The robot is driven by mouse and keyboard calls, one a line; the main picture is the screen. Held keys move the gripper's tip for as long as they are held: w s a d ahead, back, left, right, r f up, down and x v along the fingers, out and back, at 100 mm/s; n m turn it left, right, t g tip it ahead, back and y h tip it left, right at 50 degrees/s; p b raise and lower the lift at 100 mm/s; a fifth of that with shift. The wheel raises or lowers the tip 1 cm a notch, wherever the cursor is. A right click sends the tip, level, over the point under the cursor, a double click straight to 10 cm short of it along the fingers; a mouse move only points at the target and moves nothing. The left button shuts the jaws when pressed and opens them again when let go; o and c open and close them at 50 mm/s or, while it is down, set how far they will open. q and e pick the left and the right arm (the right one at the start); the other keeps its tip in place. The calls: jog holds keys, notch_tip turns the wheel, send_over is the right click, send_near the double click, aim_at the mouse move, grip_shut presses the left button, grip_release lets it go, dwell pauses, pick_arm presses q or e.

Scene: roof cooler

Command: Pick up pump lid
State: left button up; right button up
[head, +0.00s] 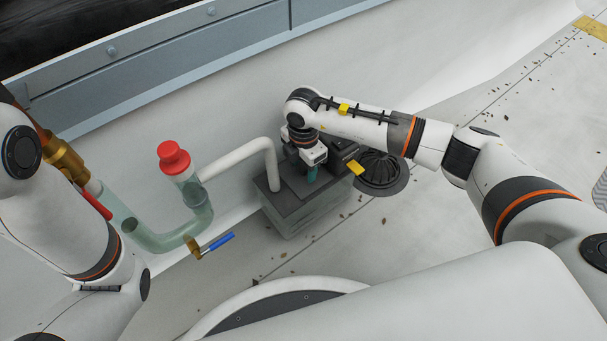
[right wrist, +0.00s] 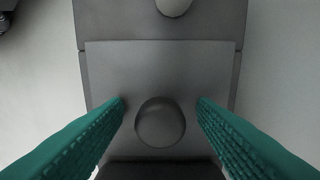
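The pump lid (right wrist: 160,65) is a flat dark grey plate with a round knob (right wrist: 160,122) in the right wrist view. In the head view it lies on top of the grey pump box (head: 300,217), partly hidden by my right gripper. My right gripper (head: 312,176) points down over the lid. In the right wrist view its two teal fingers (right wrist: 160,112) are apart, one on each side of the knob, with gaps between them and the knob. My left arm shows at the left of the head view, but its gripper is out of the picture.
A white pipe (head: 240,156) enters the box top beside the lid. A clear trap pipe with a red cap (head: 173,158) and a blue-handled valve (head: 218,242) stand to the left. A black round drain grate (head: 380,172) lies right of the box. Debris dots the floor.

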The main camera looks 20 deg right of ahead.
jog(key=c, duration=1)
jog(key=shift+c, duration=0.2)
